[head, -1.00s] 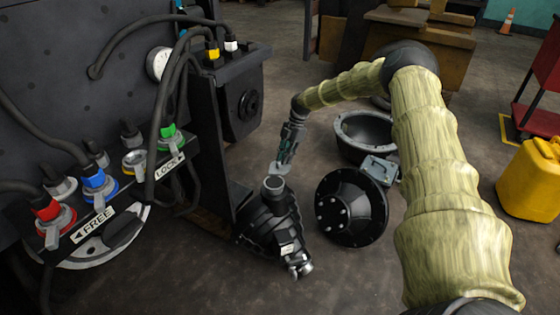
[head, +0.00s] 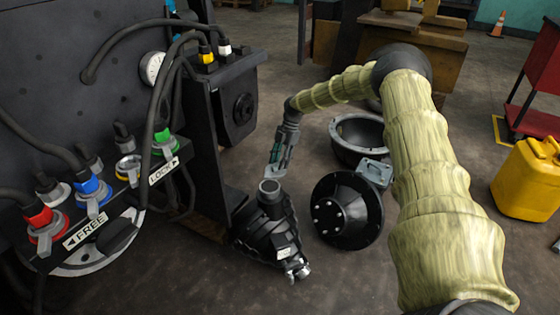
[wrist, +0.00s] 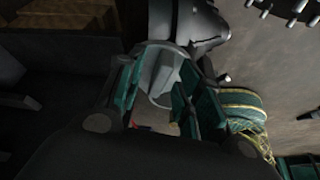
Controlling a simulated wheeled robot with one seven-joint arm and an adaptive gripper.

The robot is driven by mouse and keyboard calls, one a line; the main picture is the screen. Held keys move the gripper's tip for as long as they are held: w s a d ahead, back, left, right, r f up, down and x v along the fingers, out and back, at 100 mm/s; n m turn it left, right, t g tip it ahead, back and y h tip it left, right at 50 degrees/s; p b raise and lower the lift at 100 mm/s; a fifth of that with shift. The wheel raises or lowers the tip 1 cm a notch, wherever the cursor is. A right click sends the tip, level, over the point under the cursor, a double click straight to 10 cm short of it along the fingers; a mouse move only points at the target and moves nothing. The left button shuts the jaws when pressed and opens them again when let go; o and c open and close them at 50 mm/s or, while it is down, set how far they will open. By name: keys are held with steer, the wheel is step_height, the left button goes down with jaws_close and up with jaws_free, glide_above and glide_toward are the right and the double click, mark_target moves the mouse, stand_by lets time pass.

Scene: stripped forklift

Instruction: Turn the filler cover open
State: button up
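A dark ribbed assembly stands on the floor with a short grey filler neck (head: 269,191) at its top. A grey plate-like piece, apparently the filler cover (head: 278,174), stands tilted at the back of the neck's mouth. My gripper (head: 279,164) points down at it from above and overlaps part of it. In the wrist view, the green-padded fingers of my gripper (wrist: 170,85) lie on either side of a rounded grey piece (wrist: 161,72). The fingers are close to it, but whether they press on it is unclear.
A black hub with bolts (head: 347,210) and a grey-rimmed bowl (head: 357,137) lie right of the assembly. A dark panel with coloured hose couplings (head: 92,190) is at left. A yellow can (head: 527,180) stands at far right. The front floor is clear.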

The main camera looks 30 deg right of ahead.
steer(key=shift+r, duration=0.1)
steer(key=v, duration=1.1)
steer(key=shift+d+r, duration=0.2)
steer(key=shift+r, duration=0.15)
